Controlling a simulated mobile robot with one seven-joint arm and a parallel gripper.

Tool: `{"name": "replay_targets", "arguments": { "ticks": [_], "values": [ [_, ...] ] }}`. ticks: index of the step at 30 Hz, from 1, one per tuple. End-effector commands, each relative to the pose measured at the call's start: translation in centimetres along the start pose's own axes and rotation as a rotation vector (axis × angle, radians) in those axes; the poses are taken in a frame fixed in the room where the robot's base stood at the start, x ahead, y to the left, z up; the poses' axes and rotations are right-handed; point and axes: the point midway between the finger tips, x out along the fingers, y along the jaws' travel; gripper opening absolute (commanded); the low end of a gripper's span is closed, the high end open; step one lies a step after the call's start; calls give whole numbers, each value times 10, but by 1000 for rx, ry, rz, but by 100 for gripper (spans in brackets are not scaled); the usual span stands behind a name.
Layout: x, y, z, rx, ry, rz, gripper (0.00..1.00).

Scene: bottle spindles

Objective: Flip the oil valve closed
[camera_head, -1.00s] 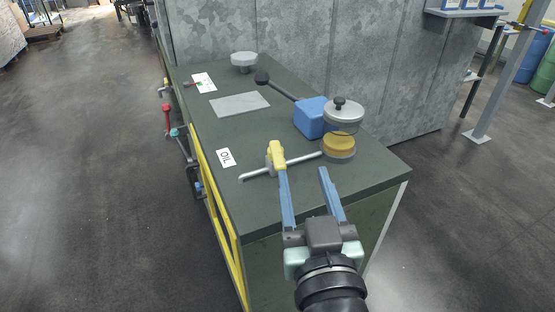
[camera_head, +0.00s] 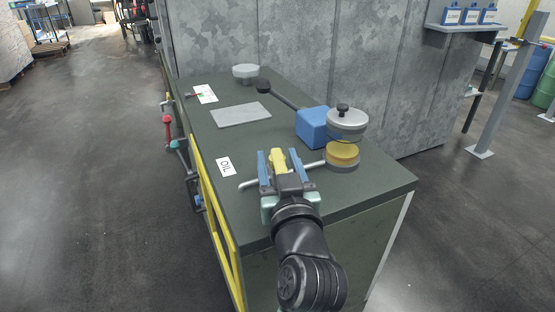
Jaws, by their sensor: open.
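The oil valve is a yellow lever (camera_head: 277,161) on a thin metal pipe (camera_head: 249,184) that runs left from a yellow-topped oil cup (camera_head: 341,153). The lever stands up from the pipe. A white label reading OIL (camera_head: 224,167) lies on the bench just left of the pipe's end. My gripper (camera_head: 279,155) is open, with one blue finger to the left of the lever and one to its right. Whether either finger touches the lever cannot be told. The gripper's palm hides the lever's base and part of the pipe.
The dark green bench top (camera_head: 190,102) also holds a blue box (camera_head: 312,127), a silver knobbed pot (camera_head: 346,123), a black-knobbed lever (camera_head: 284,100), a grey plate (camera_head: 240,115) and a grey round knob (camera_head: 246,73). A grey metal wall (camera_head: 300,50) stands behind. The floor at left is open.

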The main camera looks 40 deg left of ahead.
Motion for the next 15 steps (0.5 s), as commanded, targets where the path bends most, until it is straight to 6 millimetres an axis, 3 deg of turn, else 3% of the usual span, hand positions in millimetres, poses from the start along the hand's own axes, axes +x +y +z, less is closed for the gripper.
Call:
{"name": "replay_targets", "arguments": {
  "ticks": [11,12,15],
  "values": [
    [8,0,0,1,0,0,55],
    [7,0,0,1,0,0,53],
    [7,0,0,1,0,0,35]
  ]
}}
